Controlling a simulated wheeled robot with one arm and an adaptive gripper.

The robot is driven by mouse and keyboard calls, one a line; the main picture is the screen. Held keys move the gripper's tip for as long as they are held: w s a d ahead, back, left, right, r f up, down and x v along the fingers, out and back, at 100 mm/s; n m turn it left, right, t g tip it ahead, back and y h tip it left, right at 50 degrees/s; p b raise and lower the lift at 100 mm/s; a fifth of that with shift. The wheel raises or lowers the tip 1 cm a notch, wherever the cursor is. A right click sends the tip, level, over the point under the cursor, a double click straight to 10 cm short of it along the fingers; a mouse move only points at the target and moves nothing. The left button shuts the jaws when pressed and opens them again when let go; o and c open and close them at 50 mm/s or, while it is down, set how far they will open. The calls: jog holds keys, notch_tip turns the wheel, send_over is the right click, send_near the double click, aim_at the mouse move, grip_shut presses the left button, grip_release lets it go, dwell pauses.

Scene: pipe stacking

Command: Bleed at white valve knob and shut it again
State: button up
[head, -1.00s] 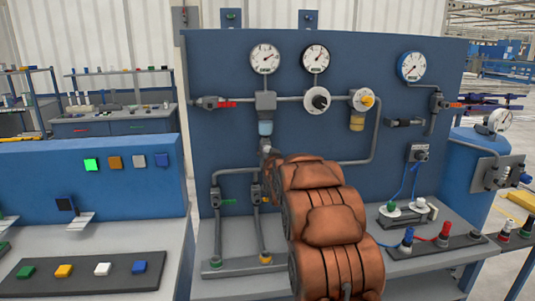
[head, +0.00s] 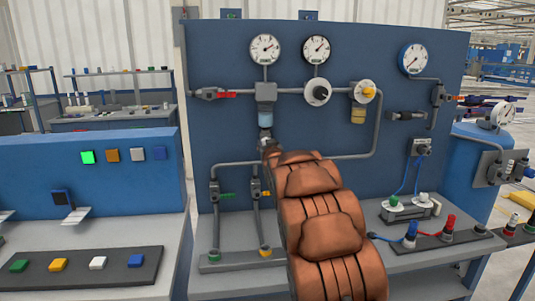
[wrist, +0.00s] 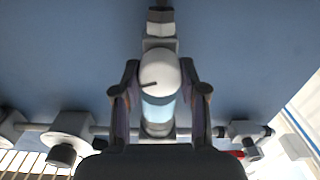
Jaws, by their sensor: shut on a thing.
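The white valve knob (wrist: 160,72) shows in the wrist view, with a dark pointer line on its face. It sits at the end of a light-blue bowl (wrist: 157,112), which hangs under a grey filter block (head: 265,91) on the blue panel in the head view. The bowl also shows there (head: 265,119). My gripper (wrist: 160,78) is shut on the knob, one finger on each side. In the head view my arm and gripper (head: 268,145) reach up to just below the bowl and hide most of the knob.
Pipes run close around, with a red-handled valve (head: 226,95) at left and a yellow-knobbed unit (head: 364,92) at right. Green-handled (head: 226,195) and yellow-handled valves stand below. Two gauges (head: 265,49) sit above. Open panel lies right of the bowl.

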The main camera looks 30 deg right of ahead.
jog(key=n+b, duration=0.4)
jog(key=shift+f+n, duration=0.25)
jog(key=shift+n, duration=0.05)
jog(key=n+b, duration=0.2)
jog(key=shift+n, duration=0.4)
jog(key=n+b, duration=0.2)
jog(key=n, duration=0.1)
jog(key=shift+r+n, duration=0.1)
jog(key=shift+n, duration=0.2)
jog(key=shift+n+b, duration=0.45)
jog(key=shift+n, duration=1.05)
jog(key=o, duration=1.1)
jog(key=shift+o, duration=0.2)
jog(key=shift+s+a+r, duration=0.1)
